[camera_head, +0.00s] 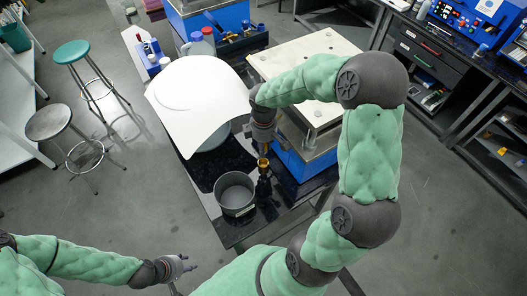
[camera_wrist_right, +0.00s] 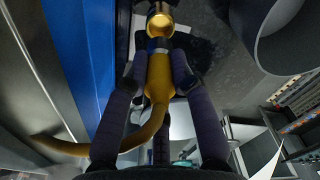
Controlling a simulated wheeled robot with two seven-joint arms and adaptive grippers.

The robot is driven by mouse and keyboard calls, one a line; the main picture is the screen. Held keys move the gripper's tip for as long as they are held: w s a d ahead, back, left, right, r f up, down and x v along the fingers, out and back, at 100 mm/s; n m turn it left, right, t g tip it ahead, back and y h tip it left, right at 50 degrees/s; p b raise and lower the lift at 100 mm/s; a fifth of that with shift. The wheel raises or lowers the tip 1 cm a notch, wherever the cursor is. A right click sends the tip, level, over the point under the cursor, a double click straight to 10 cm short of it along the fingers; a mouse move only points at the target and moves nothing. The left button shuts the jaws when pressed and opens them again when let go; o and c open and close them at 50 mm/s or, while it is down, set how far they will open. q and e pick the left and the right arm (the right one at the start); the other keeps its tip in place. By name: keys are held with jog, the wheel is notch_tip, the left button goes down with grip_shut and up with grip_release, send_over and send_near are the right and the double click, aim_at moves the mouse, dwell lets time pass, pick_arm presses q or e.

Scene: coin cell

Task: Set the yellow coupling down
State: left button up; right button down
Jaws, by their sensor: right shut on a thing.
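The yellow coupling (camera_wrist_right: 159,75) is in the right wrist view, with a pale metal band and an open round end pointing up the picture. A yellow curved tube (camera_wrist_right: 110,145) runs from its lower end to the left. My right gripper (camera_wrist_right: 159,80) is shut on it, one dark finger on each side. In the head view the coupling (camera_head: 263,163) shows small and yellow at the right gripper (camera_head: 263,148), above the dark bench. Its underside and any contact with the bench cannot be made out. My left gripper (camera_head: 188,265) is empty, low at the left, away from the bench.
A grey open pot (camera_head: 236,212) stands on the black bench (camera_head: 205,172), just left of the coupling. A large white curved sheet (camera_head: 200,95) lies behind it. A blue box with a pale top (camera_head: 318,50) is at the right. Two stools (camera_head: 71,52) stand at the left.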

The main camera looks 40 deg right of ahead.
jog(key=s+a+r+b, duration=0.2)
jog(key=a+r, duration=0.2)
jog(key=a, duration=0.9)
jog(key=w+d+f, duration=0.2)
jog(key=w+f, duration=0.1)
jog(key=w+d+f+b, duration=0.1)
jog(key=w+d+f, duration=0.1)
jog(key=w+f, duration=0.1)
jog(key=w+d+f, duration=0.2)
jog(key=w+f, duration=0.1)
jog(key=w, duration=0.2)
jog(key=shift+w, duration=0.25)
jog(key=shift+w+f+b, duration=0.2)
jog(key=shift+f+b, duration=0.15)
jog(key=shift+f, duration=1.4)
